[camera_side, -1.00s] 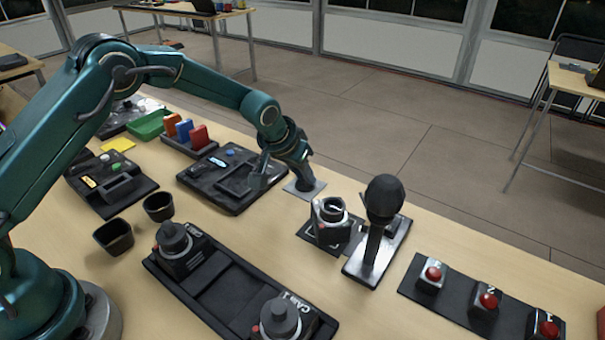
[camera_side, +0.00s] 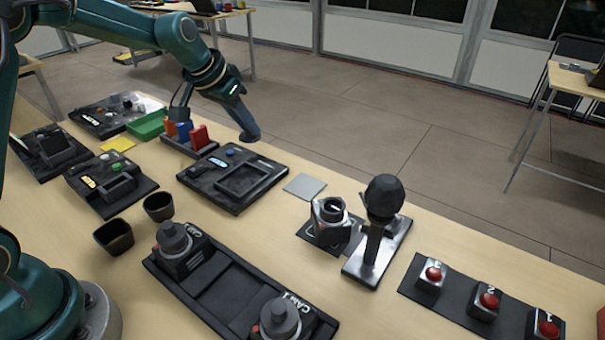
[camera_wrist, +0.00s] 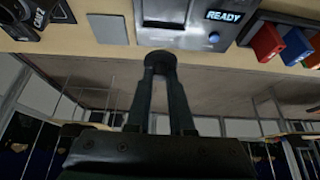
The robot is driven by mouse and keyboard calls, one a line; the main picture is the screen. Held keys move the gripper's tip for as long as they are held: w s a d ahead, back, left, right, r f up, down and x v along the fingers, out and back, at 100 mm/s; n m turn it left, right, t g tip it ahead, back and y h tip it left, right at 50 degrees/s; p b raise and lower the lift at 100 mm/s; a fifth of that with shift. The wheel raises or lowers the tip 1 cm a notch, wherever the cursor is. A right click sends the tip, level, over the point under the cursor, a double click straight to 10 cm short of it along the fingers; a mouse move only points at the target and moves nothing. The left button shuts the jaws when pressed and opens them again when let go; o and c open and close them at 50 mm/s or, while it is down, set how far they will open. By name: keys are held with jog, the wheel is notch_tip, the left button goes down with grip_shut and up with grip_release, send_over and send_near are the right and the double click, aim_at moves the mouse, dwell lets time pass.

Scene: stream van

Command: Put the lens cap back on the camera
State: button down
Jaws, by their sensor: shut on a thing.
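My gripper (camera_wrist: 160,72) is shut on a small dark round lens cap (camera_wrist: 160,56), seen between its fingertips in the wrist view. In the side view my gripper (camera_side: 249,133) hangs above the far table edge, behind the black READY device. A camera (camera_side: 328,222) with a pale ring showing on its top stands upright on a dark mat at the middle right, apart from my gripper; part of it shows at the upper left of the wrist view (camera_wrist: 35,14). Two other cameras with dark tops, at the left (camera_side: 175,246) and right (camera_side: 280,322), sit in a black tray.
A bare grey pad (camera_side: 304,187) lies between the READY device (camera_side: 205,187) and the camera. A microphone on a stand (camera_side: 383,205) stands close right of the camera. Colored cards (camera_side: 199,137) stand left of my gripper. Several red buttons (camera_side: 488,301) are at the front right.

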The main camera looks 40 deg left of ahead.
jog(key=shift+s+a+r, duration=0.1)
jog(key=shift+s+r, duration=0.05)
jog(key=s+d+r+m+g+h, duration=0.15)
jog(key=d+m, duration=0.25)
jog(key=d, duration=0.7)
jog(key=s+d+r+m+h, duration=0.1)
jog(key=s+d+m+h, duration=0.3)
jog(key=d, duration=0.6)
jog(key=shift+m+y, duration=0.4)
jog(key=shift+y, duration=0.25)
jog(key=shift+w+d+f, duration=0.1)
jog(key=shift+w+f, duration=0.3)
jog(key=shift+f, duration=0.55)
jog(key=shift+w+a+f, duration=0.1)
jog(key=shift+w+f, duration=0.25)
jog(key=shift+f, duration=0.6)
jog(key=shift+w+d+f, duration=0.1)
jog(key=shift+w+f, duration=0.3)
jog(key=shift+f, duration=0.55)
jog(key=shift+f, duration=0.15)
jog(key=c, duration=0.7)
grip_release()
jog(key=o, duration=0.5)
jog(key=shift+c, duration=0.2)
